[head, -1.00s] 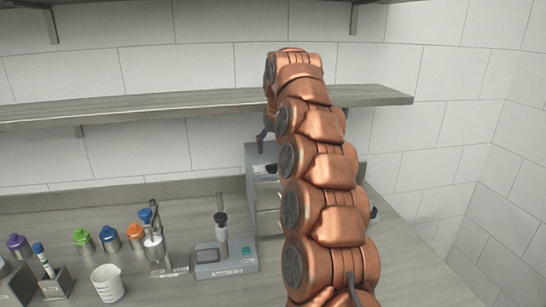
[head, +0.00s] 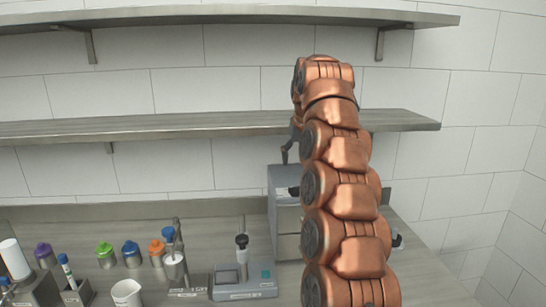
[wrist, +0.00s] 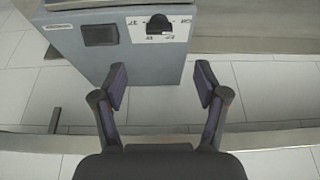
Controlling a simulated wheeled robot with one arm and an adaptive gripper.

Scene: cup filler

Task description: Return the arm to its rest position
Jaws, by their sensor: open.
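My copper-coloured arm rises through the right half of the head view and reaches up and away toward the shelf. My gripper (wrist: 161,88) shows in the wrist view with its two dark fingers apart and nothing between them. In the head view it is mostly hidden behind the arm; only a dark finger part (head: 289,146) shows left of it. The grey machine (head: 285,215) on the counter is partly hidden by the arm. In the wrist view its panel (wrist: 118,45), with a black knob and a dark square, lies just beyond the fingertips, apart from them.
A long shelf (head: 200,127) runs along the wall close to the arm, with another shelf (head: 250,17) above. The counter (head: 215,232) holds a small device (head: 245,284), a white beaker (head: 127,293) and several colour-capped bottles (head: 131,253). Tiled wall stands behind and right.

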